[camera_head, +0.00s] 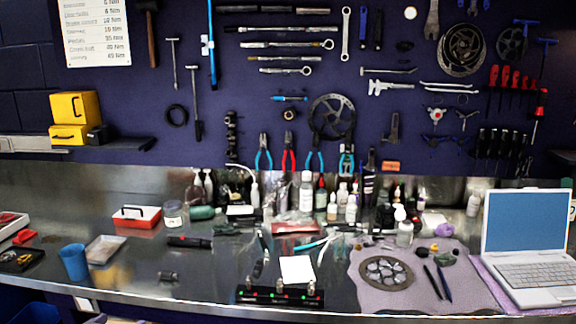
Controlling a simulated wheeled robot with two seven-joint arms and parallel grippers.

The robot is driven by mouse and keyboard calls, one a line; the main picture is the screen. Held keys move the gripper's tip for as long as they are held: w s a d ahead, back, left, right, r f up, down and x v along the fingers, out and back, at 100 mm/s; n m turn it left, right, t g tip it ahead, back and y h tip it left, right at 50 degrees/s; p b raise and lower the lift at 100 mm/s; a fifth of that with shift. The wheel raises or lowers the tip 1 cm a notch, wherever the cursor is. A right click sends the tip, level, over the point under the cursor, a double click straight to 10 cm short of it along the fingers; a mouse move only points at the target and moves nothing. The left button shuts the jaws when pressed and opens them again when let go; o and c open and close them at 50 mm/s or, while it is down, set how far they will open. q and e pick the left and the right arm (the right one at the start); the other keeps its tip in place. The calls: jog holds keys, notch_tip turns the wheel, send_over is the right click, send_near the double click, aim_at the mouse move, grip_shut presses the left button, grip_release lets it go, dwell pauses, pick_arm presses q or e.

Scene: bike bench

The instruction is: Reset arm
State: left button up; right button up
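Neither of my grippers shows in the head view, and no part of either arm can be made out. The task line names no object other than the arm. The metal workbench (205,285) spans the view. A black bar with coloured knobs (280,296) lies at its front edge, with a white paper square (297,269) just behind it.
A blue cup (75,262) and a grey tray (105,249) are at left. A red-and-white box (137,216) is behind them. Bottles (306,192) crowd the back. A grey mat (410,300) holds a sprocket (383,273); a laptop (527,245) stands at right. Tools hang behind.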

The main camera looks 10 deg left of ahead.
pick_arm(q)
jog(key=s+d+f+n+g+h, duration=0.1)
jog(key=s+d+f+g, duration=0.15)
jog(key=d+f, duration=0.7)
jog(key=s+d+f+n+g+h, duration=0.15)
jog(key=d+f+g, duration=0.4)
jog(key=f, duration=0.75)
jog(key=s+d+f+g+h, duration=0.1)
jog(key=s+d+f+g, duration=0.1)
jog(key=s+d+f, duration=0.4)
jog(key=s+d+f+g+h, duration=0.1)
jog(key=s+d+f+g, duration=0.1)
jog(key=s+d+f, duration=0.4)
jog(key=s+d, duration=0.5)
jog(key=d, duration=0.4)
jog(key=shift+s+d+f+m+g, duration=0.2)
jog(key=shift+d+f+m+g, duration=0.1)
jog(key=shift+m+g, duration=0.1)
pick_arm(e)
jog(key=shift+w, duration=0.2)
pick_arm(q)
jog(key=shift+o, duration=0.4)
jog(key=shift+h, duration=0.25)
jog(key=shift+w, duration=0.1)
